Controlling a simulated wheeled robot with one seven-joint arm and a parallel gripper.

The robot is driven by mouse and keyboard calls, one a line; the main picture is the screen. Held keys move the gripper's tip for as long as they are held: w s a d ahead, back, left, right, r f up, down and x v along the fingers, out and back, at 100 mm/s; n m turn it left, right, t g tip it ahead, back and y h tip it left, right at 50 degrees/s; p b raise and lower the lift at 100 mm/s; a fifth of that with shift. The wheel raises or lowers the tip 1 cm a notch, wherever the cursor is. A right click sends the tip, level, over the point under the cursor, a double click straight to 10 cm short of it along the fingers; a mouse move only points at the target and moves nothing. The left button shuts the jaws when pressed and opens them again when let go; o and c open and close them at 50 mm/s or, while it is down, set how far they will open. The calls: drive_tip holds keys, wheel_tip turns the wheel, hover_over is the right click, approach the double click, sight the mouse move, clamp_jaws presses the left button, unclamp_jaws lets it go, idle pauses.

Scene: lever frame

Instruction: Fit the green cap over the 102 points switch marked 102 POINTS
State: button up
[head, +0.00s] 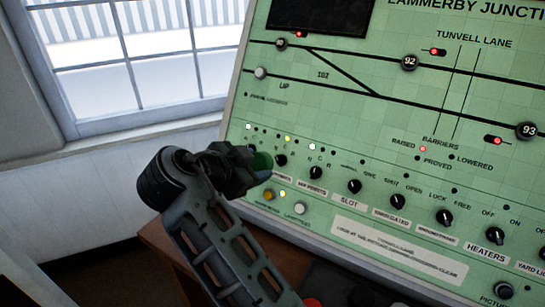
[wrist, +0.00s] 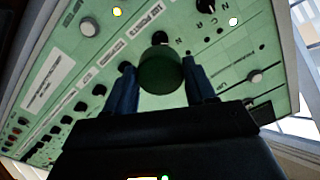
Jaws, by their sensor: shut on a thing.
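My gripper (head: 257,162) is shut on the green cap (head: 263,161) in front of the panel's left side. In the wrist view the cap (wrist: 161,72) sits between the two blue fingers (wrist: 160,85). A black knob (wrist: 160,38) shows just beyond the cap, partly covered by it; the cap appears apart from the panel, though the gap is hard to judge. In the head view a black rotary switch (head: 281,160) stands just right of the cap. Its label is partly hidden by my gripper, and I cannot read its number.
The green control panel (head: 350,120) carries a row of black rotary switches, including one above SLOT (head: 354,186). An amber button (head: 268,195) and a white button (head: 300,208) sit below my gripper. A window (head: 140,60) is at the left.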

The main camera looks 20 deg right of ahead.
sight(278, 161)
drive_tip(key=shift+b+x, duration=0.9)
drive_tip(key=shift+x, duration=2.6)
drive_tip(key=shift+b+x, duration=0.75)
drive_tip(key=shift+x, duration=0.45)
drive_tip(key=shift+f+b, duration=0.1)
drive_tip(key=shift+b, duration=0.2)
drive_tip(key=o, duration=1.4)
drive_tip(key=shift+p+v, duration=1.2)
drive_tip(key=shift+v, duration=2.75)
